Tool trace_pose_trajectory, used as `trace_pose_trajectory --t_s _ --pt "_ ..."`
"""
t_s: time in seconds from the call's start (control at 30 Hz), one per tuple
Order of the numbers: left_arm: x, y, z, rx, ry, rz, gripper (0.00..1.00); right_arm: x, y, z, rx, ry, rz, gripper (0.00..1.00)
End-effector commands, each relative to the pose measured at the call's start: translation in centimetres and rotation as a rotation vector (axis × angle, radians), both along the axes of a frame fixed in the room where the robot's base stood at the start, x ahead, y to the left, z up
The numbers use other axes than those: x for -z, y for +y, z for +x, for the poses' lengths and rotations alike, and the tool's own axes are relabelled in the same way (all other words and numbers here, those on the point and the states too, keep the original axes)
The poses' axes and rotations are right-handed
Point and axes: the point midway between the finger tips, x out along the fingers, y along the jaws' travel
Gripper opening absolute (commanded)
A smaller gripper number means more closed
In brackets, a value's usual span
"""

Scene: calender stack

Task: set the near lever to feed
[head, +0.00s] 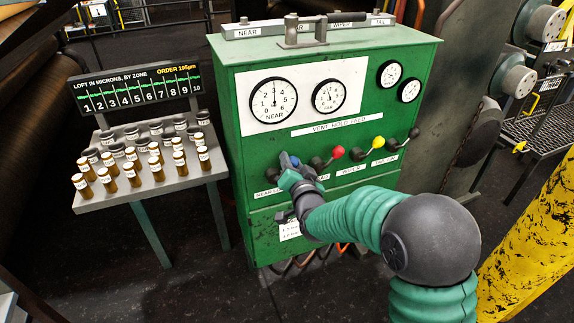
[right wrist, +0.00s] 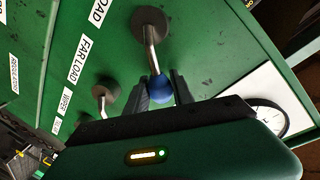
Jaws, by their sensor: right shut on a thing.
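The near lever, with a blue knob (head: 287,160), is the leftmost of a row on the green cabinet's front. Its dark hub sits left of the knob, so it leans up and right. My right gripper (head: 290,170) is at the knob. In the right wrist view the fingers (right wrist: 160,88) are on either side of the blue knob (right wrist: 160,92), shut on it; the lever's metal rod runs up to its round hub (right wrist: 150,24). The VENT HOLD FEED strip (head: 335,126) is above the levers. My arm hides part of the lower labels. My left gripper is not in view.
Levers with red (head: 338,152), yellow (head: 379,142) and black (head: 414,132) knobs stand to the right. The NEAR gauge (head: 273,101) is above. A side table (head: 120,198) with several small jars stands left. A yellow post (head: 530,245) is at the right.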

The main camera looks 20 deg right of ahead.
Motion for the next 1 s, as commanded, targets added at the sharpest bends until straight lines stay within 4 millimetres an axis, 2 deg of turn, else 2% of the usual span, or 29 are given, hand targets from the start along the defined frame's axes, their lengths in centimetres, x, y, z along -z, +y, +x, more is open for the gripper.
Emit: trace_pose_trajectory --t_s 0.23,0.67,0.7,0.83,1.0 --pt "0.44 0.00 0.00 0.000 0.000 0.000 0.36 0.49 -0.46 -0.02 0.002 0.006 0.061 0.00" --pt "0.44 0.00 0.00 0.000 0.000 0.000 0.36 0.55 -0.52 -0.04 0.003 0.007 0.073 0.00" --pt "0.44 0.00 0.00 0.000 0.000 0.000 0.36 0.55 -0.52 -0.04 0.003 0.007 0.073 0.34" --pt "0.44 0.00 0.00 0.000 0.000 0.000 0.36 0.50 -0.50 -0.02 0.002 0.007 0.072 0.49" --pt "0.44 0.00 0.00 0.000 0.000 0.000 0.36 0.42 -0.47 -0.01 0.001 0.005 0.070 0.49"
